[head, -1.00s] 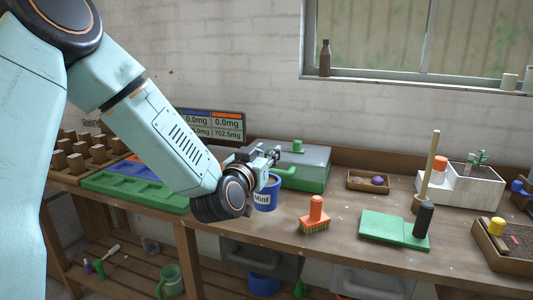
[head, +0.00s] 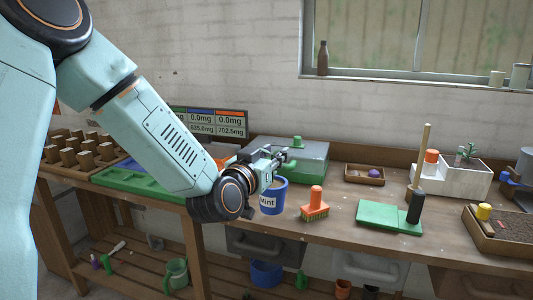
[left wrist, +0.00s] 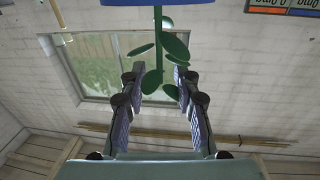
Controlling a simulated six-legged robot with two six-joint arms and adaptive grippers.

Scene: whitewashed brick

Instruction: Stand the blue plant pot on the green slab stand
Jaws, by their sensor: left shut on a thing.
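The blue plant pot (head: 273,196), marked "Mint", is upright at the bench's front edge, below my left gripper (head: 279,160). In the left wrist view, a green stem with leaves (left wrist: 158,60) shows between the fingers (left wrist: 156,85), and a blue edge of the pot (left wrist: 135,3) shows at the top. The green slab stand (head: 381,214) lies on the bench to the right, apart from the pot. My right gripper is not in view.
An orange brush (head: 316,203) stands between pot and slab. A grey-green box (head: 305,160) is behind the pot, and a white planter (head: 465,180) is further right.

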